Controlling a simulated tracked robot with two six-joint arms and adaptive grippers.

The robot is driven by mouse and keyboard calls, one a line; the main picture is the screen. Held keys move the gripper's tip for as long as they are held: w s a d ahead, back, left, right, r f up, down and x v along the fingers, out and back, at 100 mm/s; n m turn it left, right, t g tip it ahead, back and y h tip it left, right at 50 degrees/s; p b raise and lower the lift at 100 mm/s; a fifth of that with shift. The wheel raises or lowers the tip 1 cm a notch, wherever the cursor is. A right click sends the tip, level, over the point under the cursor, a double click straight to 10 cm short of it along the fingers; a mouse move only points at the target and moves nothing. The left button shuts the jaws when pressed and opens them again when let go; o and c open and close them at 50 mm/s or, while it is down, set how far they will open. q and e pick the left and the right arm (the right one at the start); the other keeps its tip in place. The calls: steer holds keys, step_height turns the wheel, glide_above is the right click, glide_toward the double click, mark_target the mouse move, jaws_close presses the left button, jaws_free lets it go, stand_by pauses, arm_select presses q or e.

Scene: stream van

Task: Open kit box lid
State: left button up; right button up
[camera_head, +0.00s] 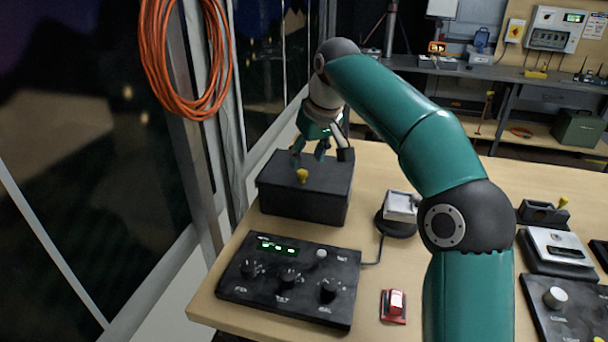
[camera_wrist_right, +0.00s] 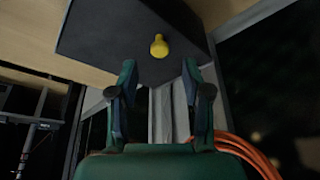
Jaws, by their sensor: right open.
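The kit box (camera_head: 306,188) is a dark grey box with a flat, closed lid. It stands at the back left of the wooden table. A small yellow knob (camera_head: 302,176) sits on the lid. My right gripper (camera_head: 314,156) is just above the box, behind the knob. In the right wrist view the dark box (camera_wrist_right: 105,35) fills the top, with the yellow knob (camera_wrist_right: 159,46) beyond and between the two open fingertips (camera_wrist_right: 160,72). The fingers are empty and do not visibly touch the knob. My left gripper does not show.
A black control panel (camera_head: 262,297) with knobs stands in front of the box. A round black base with a white top (camera_head: 400,207) and a red switch (camera_head: 394,305) are to the right. Orange cable (camera_head: 186,55) hangs at the left by the window frame.

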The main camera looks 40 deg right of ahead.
mark_target(303, 172)
steer(key=shift+b+x, duration=0.35)
steer(key=shift+x, duration=1.95)
jaws_close()
